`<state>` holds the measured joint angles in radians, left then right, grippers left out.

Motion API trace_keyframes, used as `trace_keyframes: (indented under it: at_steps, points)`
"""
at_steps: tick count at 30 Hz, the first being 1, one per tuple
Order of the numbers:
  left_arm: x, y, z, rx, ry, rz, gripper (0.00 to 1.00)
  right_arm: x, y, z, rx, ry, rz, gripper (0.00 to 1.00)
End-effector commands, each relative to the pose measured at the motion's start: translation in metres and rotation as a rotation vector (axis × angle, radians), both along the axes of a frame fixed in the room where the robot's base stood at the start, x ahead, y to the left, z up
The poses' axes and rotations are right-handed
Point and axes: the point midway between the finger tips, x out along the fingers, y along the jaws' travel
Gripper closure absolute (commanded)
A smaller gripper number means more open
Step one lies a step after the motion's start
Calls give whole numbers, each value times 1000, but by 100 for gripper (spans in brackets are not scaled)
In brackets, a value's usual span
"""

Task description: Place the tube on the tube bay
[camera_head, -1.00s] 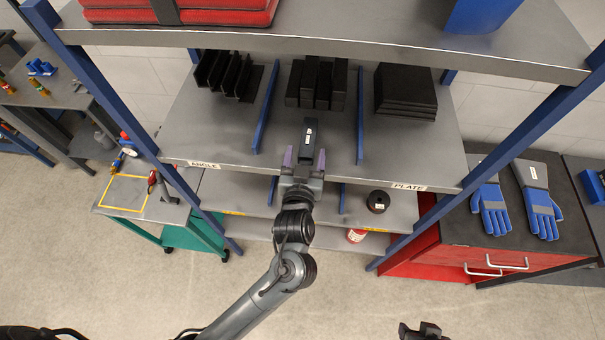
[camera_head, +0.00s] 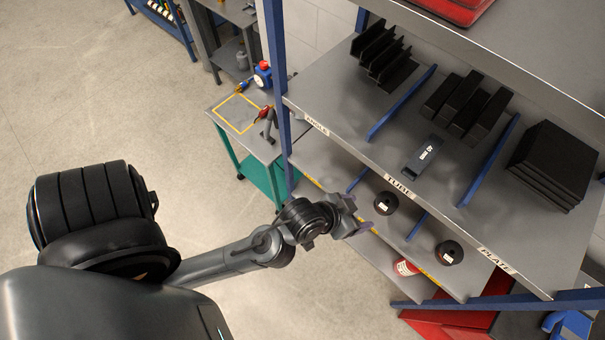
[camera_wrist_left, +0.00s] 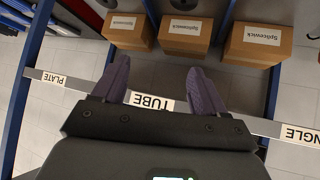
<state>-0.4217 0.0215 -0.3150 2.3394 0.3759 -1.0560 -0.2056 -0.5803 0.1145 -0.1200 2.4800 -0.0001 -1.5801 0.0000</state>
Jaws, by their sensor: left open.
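The tube (camera_head: 423,153), a short dark bar with a white label, lies on the shelf (camera_head: 330,95) in the middle bay, behind the TUBE sign (camera_head: 400,187). Several longer black tubes (camera_head: 466,105) lie behind it, between two blue dividers. My left gripper (camera_head: 363,214) is open and empty, in front of and below the shelf's front edge, apart from the tube. In the left wrist view its purple fingers (camera_wrist_left: 160,80) are spread with nothing between them, and the tube is not visible there. My right gripper is out of view.
Black angle pieces (camera_head: 383,55) fill the left bay and stacked black plates (camera_head: 553,163) the right bay. Two dark spools (camera_head: 385,203) and a red can (camera_head: 406,267) sit on the lower shelf. The left wrist view shows cardboard boxes (camera_wrist_left: 185,35). Floor at left is open.

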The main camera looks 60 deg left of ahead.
Motion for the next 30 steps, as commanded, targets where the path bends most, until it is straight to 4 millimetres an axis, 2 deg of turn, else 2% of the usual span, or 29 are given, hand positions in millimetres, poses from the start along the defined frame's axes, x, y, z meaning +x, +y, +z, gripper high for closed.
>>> trace_keyframes:
  at_steps: [1, 3, 6, 9, 11, 15, 23, 26, 30]
  points:
    - [-21, 10, -11, 19, 88, -28, 28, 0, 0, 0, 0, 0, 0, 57]
    - [-48, 21, -22, 50, 208, -61, 28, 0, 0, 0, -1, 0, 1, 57]
    - [-82, 37, -33, 101, 349, -86, 28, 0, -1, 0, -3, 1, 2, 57]
    - [-106, 50, -38, 142, 444, -95, 28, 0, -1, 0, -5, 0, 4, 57]
    - [-115, 56, -39, 160, 480, -96, 28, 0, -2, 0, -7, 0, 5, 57]
    - [-122, 60, -40, 177, 511, -98, 28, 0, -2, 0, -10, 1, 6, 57]
    - [-122, 59, -38, 175, 509, -98, 28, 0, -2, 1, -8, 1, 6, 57]
    - [-122, 59, -29, 175, 509, -98, 28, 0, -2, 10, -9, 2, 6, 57]
    - [-121, 59, -5, 174, 509, -99, 28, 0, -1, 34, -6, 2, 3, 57]
